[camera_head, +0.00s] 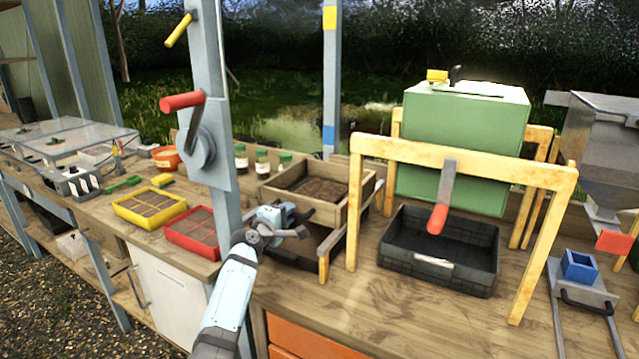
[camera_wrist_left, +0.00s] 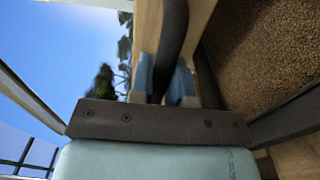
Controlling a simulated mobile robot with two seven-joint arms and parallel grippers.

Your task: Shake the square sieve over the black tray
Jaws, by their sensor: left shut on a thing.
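The square sieve (camera_head: 285,200) is a light wooden frame with dark soil in it, standing left of the yellow wooden stand. My left gripper (camera_head: 297,222) is at the sieve's near left side. In the left wrist view its blue fingers (camera_wrist_left: 164,82) are shut on a dark curved handle (camera_wrist_left: 172,40) beside the sieve's wooden wall (camera_wrist_left: 147,30). Brown grainy soil fills the right of that view. The black tray (camera_head: 432,268) is on the bench beneath the yellow stand, right of the sieve, and looks empty. My right gripper is not in view.
The yellow stand (camera_head: 460,163), with a red-handled lever, straddles the black tray. A green box (camera_head: 465,145) stands behind. Yellow (camera_head: 150,224) and red (camera_head: 193,250) trays lie left. The front bench is clear.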

